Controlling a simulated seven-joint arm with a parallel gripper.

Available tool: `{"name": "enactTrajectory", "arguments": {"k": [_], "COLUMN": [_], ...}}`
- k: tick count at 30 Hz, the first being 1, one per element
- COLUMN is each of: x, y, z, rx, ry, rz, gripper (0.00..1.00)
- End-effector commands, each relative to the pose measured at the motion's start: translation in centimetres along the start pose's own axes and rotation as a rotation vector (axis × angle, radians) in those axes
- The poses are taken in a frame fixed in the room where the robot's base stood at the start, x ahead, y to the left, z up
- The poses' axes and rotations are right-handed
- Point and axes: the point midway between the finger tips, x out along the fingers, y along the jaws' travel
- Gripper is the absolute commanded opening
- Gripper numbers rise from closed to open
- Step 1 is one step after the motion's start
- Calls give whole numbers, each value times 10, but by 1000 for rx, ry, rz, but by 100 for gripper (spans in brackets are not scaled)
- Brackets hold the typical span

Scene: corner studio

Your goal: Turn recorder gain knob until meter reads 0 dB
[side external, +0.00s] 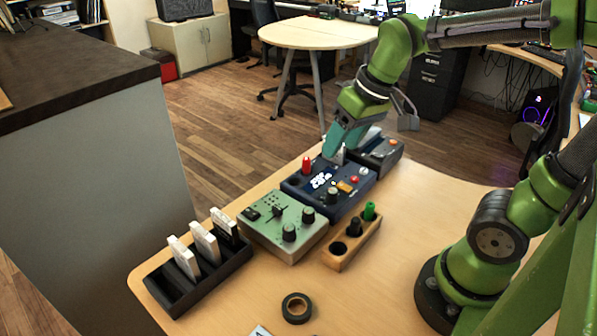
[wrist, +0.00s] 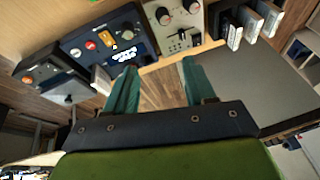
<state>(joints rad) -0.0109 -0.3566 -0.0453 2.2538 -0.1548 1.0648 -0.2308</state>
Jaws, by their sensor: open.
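Three control boxes stand in a row on the desk. The green box (side external: 284,227) has several dark knobs and a slider; it also shows in the wrist view (wrist: 182,37). I cannot tell which is the recorder or read any meter. My gripper (side external: 343,143), with teal fingers, is open and empty above the far edge of the blue box; its fingers also show in the wrist view (wrist: 160,84).
A wooden block (side external: 352,240) holding green and black pegs stands near the boxes. A black rack (side external: 196,276) holds several white cards. A tape roll (side external: 297,308) lies on the desk (side external: 400,262), whose right part is clear. A dark-topped cabinet (side external: 85,75) stands left.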

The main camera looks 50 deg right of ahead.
Motion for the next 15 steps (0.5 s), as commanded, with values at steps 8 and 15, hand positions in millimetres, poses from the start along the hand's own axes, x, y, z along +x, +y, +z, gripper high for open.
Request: {"name": "enactTrajectory", "arguments": {"k": [8, 15], "x": [18, 11], "y": [33, 36], "z": [-48, -45], "rx": [-500, -659], "ry": [-310, -358], "rz": [94, 73], "gripper": [54, 54]}}
